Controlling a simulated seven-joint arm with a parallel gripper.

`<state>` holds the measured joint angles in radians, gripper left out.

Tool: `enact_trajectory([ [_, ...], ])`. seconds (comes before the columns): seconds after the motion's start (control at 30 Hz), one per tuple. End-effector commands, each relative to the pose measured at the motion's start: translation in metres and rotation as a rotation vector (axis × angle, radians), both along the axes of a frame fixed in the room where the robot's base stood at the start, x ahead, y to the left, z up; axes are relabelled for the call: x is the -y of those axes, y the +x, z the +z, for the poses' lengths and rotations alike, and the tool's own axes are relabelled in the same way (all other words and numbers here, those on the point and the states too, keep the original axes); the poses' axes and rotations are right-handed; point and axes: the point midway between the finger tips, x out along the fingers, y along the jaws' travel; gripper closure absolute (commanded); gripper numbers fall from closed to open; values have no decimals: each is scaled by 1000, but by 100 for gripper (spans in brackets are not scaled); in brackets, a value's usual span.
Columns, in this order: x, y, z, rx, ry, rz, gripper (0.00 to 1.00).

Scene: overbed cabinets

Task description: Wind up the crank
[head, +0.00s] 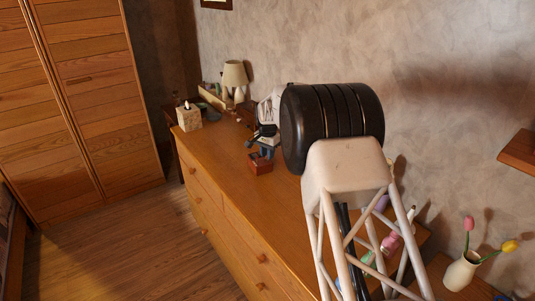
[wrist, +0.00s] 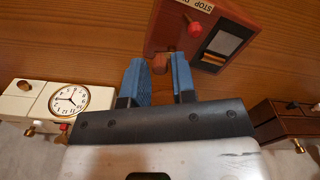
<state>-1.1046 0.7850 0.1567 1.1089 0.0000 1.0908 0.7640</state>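In the head view the box (head: 260,164) sits on the wooden dresser top. A small brown part (wrist: 160,63), perhaps the crank's knob, sticks out from the box's near side. My gripper (wrist: 164,72) has blue fingers, which are apart on either side of this part. I cannot tell whether either finger touches it. In the head view my gripper (head: 263,139) is just above and behind the box.
A cream box with a clock face (wrist: 69,100) and a brass knob is at left in the wrist view. A dark brown box (wrist: 285,122) is at right. On the dresser (head: 237,207) stand a tissue box (head: 188,118) and a lamp (head: 235,75). The dresser's front strip is clear.

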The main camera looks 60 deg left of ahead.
Motion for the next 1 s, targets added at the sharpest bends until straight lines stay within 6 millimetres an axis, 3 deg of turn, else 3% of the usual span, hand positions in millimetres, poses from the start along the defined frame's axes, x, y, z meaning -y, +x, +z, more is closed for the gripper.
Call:
enact_trajectory([
  [0.03, 0, 0, 0, 0, 0, 0, 67],
  [0.1, 0, 0, 0, 0, 0, 0, 58],
  [0.53, 0, 0, 5, 1, 1, 1, 58],
  [1.0, 0, 0, 57, 1, 0, 0, 58],
])
